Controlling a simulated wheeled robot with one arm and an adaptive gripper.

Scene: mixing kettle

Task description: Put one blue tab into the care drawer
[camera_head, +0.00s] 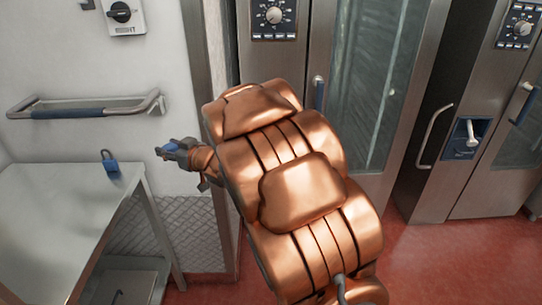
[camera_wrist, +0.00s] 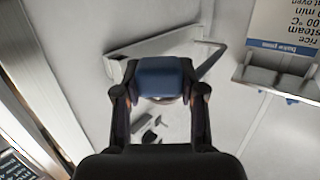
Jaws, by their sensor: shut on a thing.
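My gripper (camera_head: 172,150) is out to the left of my copper-coloured arm, in front of the pale wall. It is shut on a small blue tab (camera_head: 167,148). In the wrist view the blue tab (camera_wrist: 160,78) sits between the two dark fingers of my gripper (camera_wrist: 160,95), held clear of any surface. I cannot identify the care drawer for certain. A blue panel with a white handle (camera_head: 466,138) is on the steel unit at the right, well away from my gripper.
A pale table (camera_head: 60,205) with a blue padlock-shaped item (camera_head: 110,164) stands at the left, below a wall rail (camera_head: 85,108). Steel ovens stand behind and right of my arm. A small ledge (camera_wrist: 275,78) under a sign shows in the wrist view. Red floor (camera_head: 430,255) is clear at right.

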